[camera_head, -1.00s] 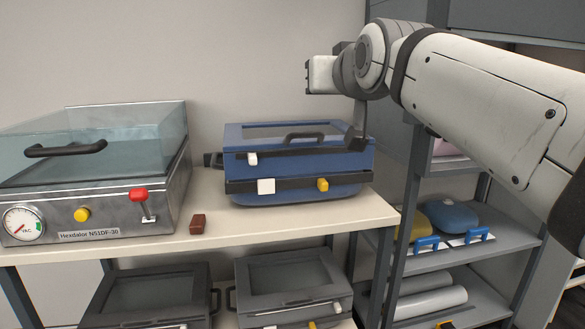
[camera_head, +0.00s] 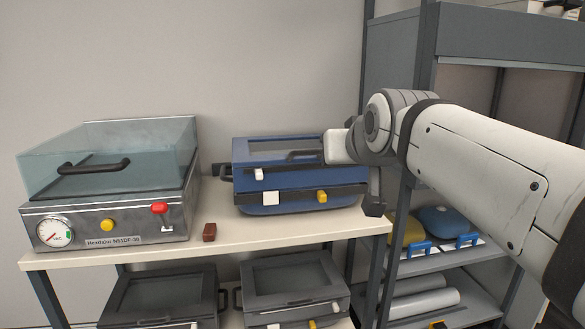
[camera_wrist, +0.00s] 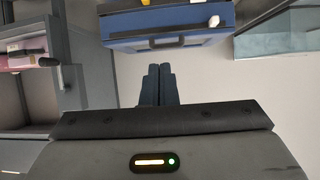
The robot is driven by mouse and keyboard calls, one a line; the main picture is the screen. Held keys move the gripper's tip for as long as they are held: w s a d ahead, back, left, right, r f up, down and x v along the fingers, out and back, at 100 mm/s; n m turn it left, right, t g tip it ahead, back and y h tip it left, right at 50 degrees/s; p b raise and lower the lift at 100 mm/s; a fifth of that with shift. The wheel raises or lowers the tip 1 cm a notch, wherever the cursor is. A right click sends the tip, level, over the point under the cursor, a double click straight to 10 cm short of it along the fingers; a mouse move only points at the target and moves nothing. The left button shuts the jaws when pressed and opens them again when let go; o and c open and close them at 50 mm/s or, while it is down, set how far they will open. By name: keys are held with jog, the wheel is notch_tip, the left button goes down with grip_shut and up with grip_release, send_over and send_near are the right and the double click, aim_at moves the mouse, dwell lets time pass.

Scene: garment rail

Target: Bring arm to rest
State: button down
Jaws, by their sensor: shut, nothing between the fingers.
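My gripper (camera_head: 374,207) hangs at the end of my arm, just right of the blue case in the head view. In the wrist view its two fingers (camera_wrist: 158,84) are together, with nothing between them. The blue case (camera_head: 275,200) sits on the table, and the arm's wrist overlaps its right edge in the head view. In the wrist view the blue case (camera_wrist: 200,20) appears at the top, beyond the fingertips, with its dark handle showing.
A glass-lidded vacuum machine (camera_head: 105,225) stands on the table's left side. A small brown block (camera_head: 209,232) lies beside it on the tabletop (camera_head: 255,238). Grey cases (camera_head: 290,285) sit below. A grey shelf unit (camera_head: 480,40) at right holds yellow and blue items (camera_head: 448,221).

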jog(key=s+d+f+g+h+p, duration=0.1)
jog(key=s+d+f+g+p, duration=0.2)
jog(key=s+p, duration=0.5)
jog(key=s+d+f+m+g+h+p, duration=0.1)
jog(key=s+d+f+g+p, duration=0.2)
jog(key=s+f+g+p, duration=0.3)
jog(key=s+f+p, duration=0.2)
jog(key=s+p, duration=0.1)
jog(key=s, duration=0.2)
jog(key=shift+m+g, duration=0.3)
